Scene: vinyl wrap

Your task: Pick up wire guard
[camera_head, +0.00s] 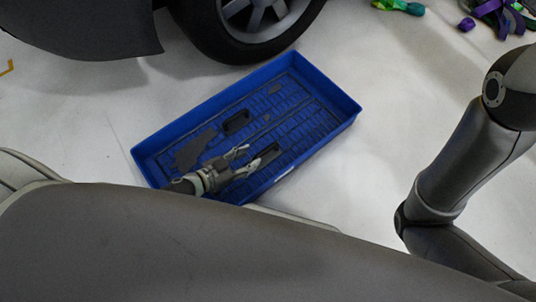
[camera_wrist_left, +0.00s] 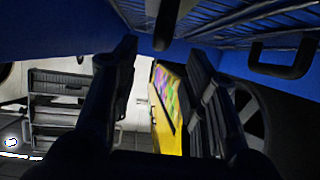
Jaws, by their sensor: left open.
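A blue tray (camera_head: 335,82) lies on the floor with several dark parts in it. One is a black block-like piece (camera_head: 237,122); another black piece (camera_head: 267,154) lies just beyond my left gripper's fingertips. I cannot tell for sure which one is the wire guard. My left gripper (camera_head: 246,159) is open over the near part of the tray, its fingers pointing at that second piece. In the left wrist view the open fingers (camera_wrist_left: 162,50) show nothing clearly held; a dark part (camera_wrist_left: 168,18) is between and beyond them. My right gripper is out of view.
Green (camera_head: 400,6) and purple (camera_head: 490,10) items lie at the back right. Pale floor right of the tray is free.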

